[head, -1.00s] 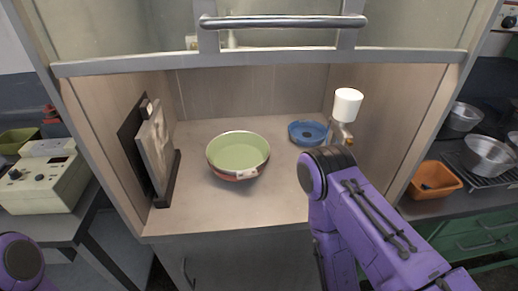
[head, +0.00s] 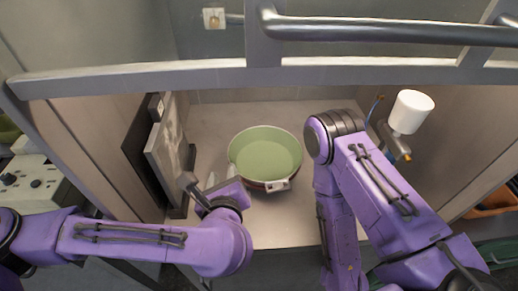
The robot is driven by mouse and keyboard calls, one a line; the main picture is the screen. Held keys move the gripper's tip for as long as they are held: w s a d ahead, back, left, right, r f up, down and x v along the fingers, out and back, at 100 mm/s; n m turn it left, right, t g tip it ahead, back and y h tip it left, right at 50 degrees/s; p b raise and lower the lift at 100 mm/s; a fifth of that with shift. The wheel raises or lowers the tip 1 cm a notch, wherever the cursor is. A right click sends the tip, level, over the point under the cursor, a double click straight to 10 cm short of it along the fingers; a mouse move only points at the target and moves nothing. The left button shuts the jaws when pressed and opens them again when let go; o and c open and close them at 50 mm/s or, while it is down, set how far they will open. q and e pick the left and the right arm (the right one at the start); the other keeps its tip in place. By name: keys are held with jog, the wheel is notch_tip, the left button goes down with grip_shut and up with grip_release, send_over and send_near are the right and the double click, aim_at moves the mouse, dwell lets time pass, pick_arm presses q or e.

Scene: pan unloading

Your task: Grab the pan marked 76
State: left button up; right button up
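A round pan (head: 265,154), pale green inside with a reddish outer side, stands on the cabinet floor in the head view. A small white tag (head: 278,185) shows at its front, but its number is too small to read. My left gripper (head: 210,180) is just left of the pan's near-left rim, with its fingers apart and nothing visible between them. Whether a finger touches the pan I cannot tell. My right arm crosses the right side of the pan's surroundings, and its gripper is not visible.
A white cylinder on a stand (head: 410,111) is at the right. A metal rail (head: 390,30) and the raised sash edge (head: 190,77) cross above. Free floor (head: 225,117) lies behind the pan.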

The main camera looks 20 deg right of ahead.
pick_arm(q)
jog(key=p+x, duration=0.1)
jog(key=x, duration=0.2)
jog(key=d+p+x, duration=0.1)
jog(key=p+x, duration=0.1)
jog(key=x, duration=0.2)
jog(key=shift+s+f, duration=0.15)
jog(key=shift+f, duration=0.05)
jog(key=shift+s+r, duration=0.2)
jog(key=shift+s, duration=0.15)
jog(key=shift+c, duration=0.3)
jog(key=shift+s, duration=0.1)
jog(key=c, duration=0.5)
jog(key=shift+f, duration=0.1)
grip_shut()
pick_arm(e)
jog(key=r, duration=0.1)
jog(key=s+r, duration=0.1)
jog(key=r, duration=0.1)
jog(key=shift+s+r, duration=0.3)
jog(key=shift+r, duration=0.05)
